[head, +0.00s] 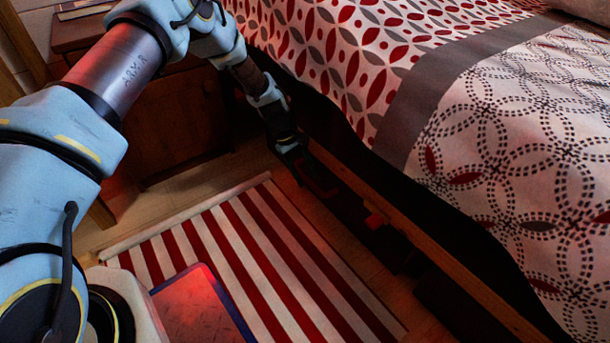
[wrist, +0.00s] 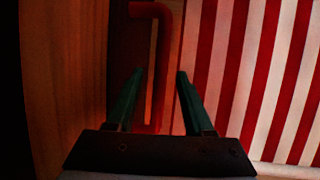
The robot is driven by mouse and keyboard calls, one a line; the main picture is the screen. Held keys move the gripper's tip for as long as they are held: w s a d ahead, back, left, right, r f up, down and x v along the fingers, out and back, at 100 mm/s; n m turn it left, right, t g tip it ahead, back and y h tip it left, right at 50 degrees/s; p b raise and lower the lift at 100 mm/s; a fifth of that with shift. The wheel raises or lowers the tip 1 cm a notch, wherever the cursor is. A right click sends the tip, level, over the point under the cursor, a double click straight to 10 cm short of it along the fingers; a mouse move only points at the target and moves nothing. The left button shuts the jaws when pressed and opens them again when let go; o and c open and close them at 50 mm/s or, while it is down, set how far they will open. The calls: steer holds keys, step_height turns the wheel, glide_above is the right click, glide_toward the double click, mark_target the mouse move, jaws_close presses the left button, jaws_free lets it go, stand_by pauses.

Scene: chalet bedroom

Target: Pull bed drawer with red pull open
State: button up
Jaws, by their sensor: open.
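The red pull (wrist: 164,45) is a bent bar on the wooden drawer front (wrist: 62,90) in the wrist view. My gripper (wrist: 160,73) is open, with one green finger on each side of the bar's lower stretch. I cannot tell whether either finger touches it.
A red and white striped rug (head: 262,262) lies on the wooden floor beside the bed. A wooden bedside cabinet (head: 172,125) stands at the bed's far end. The patterned bedspread (head: 500,130) hangs over the bed's side. A small red patch (head: 373,219) shows further along the bed's side.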

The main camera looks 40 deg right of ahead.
jaws_close()
stand_by(0.3)
stand_by(1.1)
